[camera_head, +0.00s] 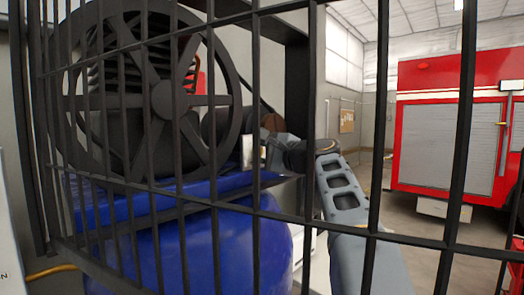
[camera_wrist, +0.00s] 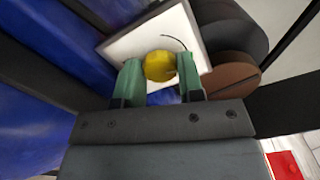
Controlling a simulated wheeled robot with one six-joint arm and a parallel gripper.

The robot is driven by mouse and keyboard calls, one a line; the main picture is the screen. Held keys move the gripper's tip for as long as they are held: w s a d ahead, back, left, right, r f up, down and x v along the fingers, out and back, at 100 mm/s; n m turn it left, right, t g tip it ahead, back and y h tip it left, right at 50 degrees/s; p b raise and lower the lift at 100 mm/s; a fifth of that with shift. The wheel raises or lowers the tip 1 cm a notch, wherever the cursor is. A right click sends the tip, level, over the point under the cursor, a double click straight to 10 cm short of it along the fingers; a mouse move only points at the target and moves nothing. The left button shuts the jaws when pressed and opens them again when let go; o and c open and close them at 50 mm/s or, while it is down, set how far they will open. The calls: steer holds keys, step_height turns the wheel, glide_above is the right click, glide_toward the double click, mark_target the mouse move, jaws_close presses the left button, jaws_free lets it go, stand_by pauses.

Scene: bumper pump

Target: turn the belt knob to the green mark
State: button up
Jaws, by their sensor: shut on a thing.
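The yellow knob (camera_wrist: 160,64) sits on a white plate (camera_wrist: 126,46) in the wrist view. My gripper (camera_wrist: 158,76) has its two green fingers on either side of the knob and is shut on it. A thin dark arc shows on the plate above the knob. I cannot make out a green mark; the fingers cover part of the plate. In the head view the plate (camera_head: 247,152) is small behind the bars, and my gripper (camera_head: 263,153) reaches it from the right. The knob cannot be made out there.
Dark vertical bars (camera_head: 257,215) stand between the head camera and the pump. A large black spoked wheel (camera_head: 163,100) is left of the plate, above a blue tank (camera_head: 190,250). A brown-faced dark cylinder (camera_wrist: 232,62) is close right of the plate. A red vehicle (camera_head: 425,75) stands at right.

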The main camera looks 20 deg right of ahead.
stand_by(0.5)
steer(key=o, duration=0.9)
steer(key=b+v, duration=0.3)
steer(key=v, duration=1.1)
steer(key=shift+w, duration=0.1)
